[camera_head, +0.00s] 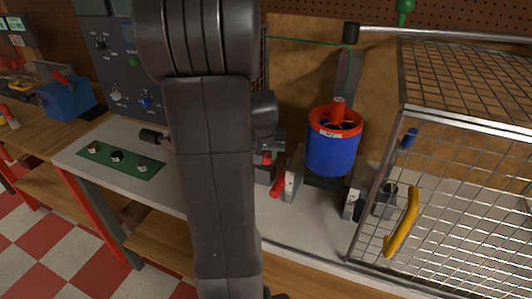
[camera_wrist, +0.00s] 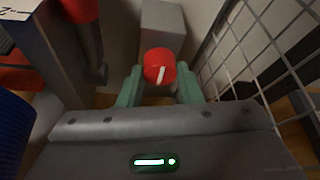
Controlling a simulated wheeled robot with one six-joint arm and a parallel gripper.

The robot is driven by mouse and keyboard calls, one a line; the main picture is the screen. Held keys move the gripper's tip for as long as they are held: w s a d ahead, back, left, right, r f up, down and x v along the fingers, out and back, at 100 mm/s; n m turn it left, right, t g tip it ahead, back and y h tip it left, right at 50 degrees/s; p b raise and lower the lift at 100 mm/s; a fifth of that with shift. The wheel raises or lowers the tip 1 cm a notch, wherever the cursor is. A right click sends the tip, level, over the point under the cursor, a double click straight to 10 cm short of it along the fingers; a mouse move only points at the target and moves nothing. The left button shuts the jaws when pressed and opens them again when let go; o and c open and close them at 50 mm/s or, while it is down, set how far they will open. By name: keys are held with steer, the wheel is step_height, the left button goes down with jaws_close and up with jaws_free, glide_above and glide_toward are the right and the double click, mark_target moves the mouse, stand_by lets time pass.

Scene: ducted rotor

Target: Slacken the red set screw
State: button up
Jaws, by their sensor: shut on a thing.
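The red set screw (camera_wrist: 160,64) shows in the wrist view as a round red head with a white line across it. My gripper (camera_wrist: 160,84) has its two pale green fingers on either side of the head, shut on it. The white line runs nearly upright, leaning a little. A grey block (camera_wrist: 163,22) stands just beyond. In the head view the ducted rotor (camera_head: 334,150) is a blue cylinder with a red top ring, upright in its mount. My arm covers the middle of that view, and I cannot make out my gripper or the set screw there.
A wire mesh cage (camera_head: 455,190) with a yellow handle (camera_head: 402,222) stands right of the rotor; mesh (camera_wrist: 255,45) is also close on the right in the wrist view. A red lever (camera_head: 277,186) sits left of the rotor. A green strip (camera_head: 116,157) lies on the bench's left.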

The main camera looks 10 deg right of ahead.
steer(key=shift+n, duration=0.3)
steer(key=shift+d+n+y+p, duration=0.1)
steer(key=shift+n+y+p, duration=0.25)
steer(key=shift+n, duration=0.35)
steer(key=shift+d+f+n+y+b, duration=0.1)
steer(key=shift+n+y+b, duration=0.45)
steer(key=shift+n, duration=0.55)
steer(key=n+b, duration=0.1)
steer(key=n, duration=0.1)
steer(key=shift+d+n+y+b, duration=0.1)
steer(key=shift+n+y+b, duration=0.2)
steer(key=shift+y+b, duration=0.1)
steer(key=shift+n+y+b, duration=0.7)
steer(key=shift+n+b, duration=0.25)
steer(key=shift+n, duration=0.75)
steer(key=o, duration=1)
steer(key=shift+c, duration=0.2)
